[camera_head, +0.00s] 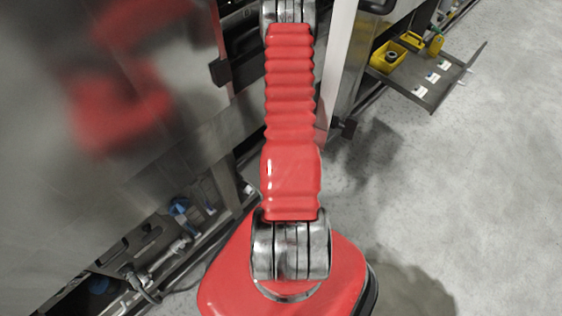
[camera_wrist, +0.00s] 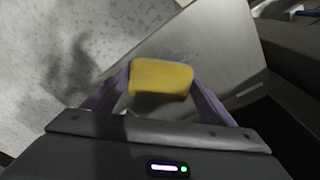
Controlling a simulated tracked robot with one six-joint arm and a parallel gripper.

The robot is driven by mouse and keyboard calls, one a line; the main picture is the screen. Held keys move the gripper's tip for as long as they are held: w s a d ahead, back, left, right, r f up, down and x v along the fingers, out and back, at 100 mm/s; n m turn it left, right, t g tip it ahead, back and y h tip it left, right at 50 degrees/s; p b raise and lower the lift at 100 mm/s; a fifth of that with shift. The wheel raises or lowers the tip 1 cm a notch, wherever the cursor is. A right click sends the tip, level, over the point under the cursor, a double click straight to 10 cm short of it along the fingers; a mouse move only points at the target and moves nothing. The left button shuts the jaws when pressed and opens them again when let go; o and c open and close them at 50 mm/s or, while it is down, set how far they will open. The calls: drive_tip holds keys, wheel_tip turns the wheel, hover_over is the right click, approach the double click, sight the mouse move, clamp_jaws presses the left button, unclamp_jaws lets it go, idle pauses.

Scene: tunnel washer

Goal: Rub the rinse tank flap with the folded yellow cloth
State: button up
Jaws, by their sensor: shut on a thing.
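The folded yellow cloth (camera_wrist: 161,79) is held between the two purple fingers of my gripper (camera_wrist: 160,92) in the wrist view. My gripper is shut on it. Beyond the cloth, a grey metal panel (camera_wrist: 222,50) fills the upper middle and right; I cannot tell for certain whether it is the rinse tank flap. I also cannot tell whether the cloth touches this panel. In the head view my red arm runs up the middle, and my gripper and the cloth are out of sight.
In the head view, a shiny metal wall (camera_head: 60,130) stands at left. Pipes and valves (camera_head: 155,255) lie low beside it. An open tray (camera_head: 425,82) at upper right holds a yellow container (camera_head: 388,57). The grey floor (camera_head: 480,190) at right is clear.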

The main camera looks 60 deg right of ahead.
drive_tip(key=shift+s+d, duration=0.1)
drive_tip(key=shift+d, duration=0.35)
drive_tip(key=shift+s+d, duration=0.2)
drive_tip(key=shift+d, duration=0.75)
drive_tip(key=shift+s+d, duration=0.2)
drive_tip(key=shift+d, duration=0.7)
drive_tip(key=shift+a+f, duration=0.1)
drive_tip(key=shift+f, duration=0.05)
drive_tip(key=shift+w+a, duration=0.2)
drive_tip(key=shift+a, duration=0.75)
drive_tip(key=shift+w+a, duration=0.2)
drive_tip(key=shift+a, duration=0.7)
drive_tip(key=shift+w+a, duration=0.2)
drive_tip(key=shift+a, duration=0.65)
drive_tip(key=shift+w+a, duration=0.15)
drive_tip(key=shift+a, duration=1)
drive_tip(key=shift+f, duration=0.1)
